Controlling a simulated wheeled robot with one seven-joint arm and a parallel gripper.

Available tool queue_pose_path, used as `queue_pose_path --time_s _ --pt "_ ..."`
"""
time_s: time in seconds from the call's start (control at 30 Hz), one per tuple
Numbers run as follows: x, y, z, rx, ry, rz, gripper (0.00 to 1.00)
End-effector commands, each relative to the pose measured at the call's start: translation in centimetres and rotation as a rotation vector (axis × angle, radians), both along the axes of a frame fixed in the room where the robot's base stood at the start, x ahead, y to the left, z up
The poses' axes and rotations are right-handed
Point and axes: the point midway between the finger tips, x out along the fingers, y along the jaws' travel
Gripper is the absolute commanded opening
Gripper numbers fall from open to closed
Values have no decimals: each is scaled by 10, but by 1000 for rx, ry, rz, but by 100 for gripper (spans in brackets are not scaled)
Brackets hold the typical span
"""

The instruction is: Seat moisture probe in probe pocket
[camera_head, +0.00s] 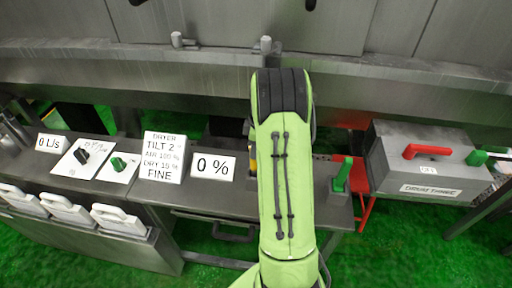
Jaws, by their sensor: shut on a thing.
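My green arm reaches forward over the bench, and its dark, rounded joint fills the middle of the view. My gripper is hidden behind this arm, so its fingers and anything between them do not show. A small yellow and dark piece (252,158) peeks out at the arm's left edge; I cannot tell what it is. I cannot pick out the moisture probe or the probe pocket; the arm covers the middle of the bench.
A green upright handle (342,174) stands right of my arm. A drum box (425,165) with a red handle sits further right. White-handled units (120,219) line the front left.

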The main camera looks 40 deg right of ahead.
Motion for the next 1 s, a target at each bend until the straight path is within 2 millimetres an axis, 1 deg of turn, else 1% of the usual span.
queue_pose_path --time_s 0.33,0.37,0.5,0.53,0.57,0.77,0.87,0.97,1.0 --pt "0 0 -10 0 0 0 0" --pt "0 0 -10 0 0 0 33" --pt "0 0 -9 0 0 0 54" --pt "0 0 -9 0 0 0 59" --pt "0 0 -9 0 0 0 61" --pt "0 0 -9 1 1 0 61" --pt "0 0 -5 -1 -1 0 61" --pt "-1 -2 11 -3 -3 0 61" --pt "-2 -3 21 -4 -4 -2 61"
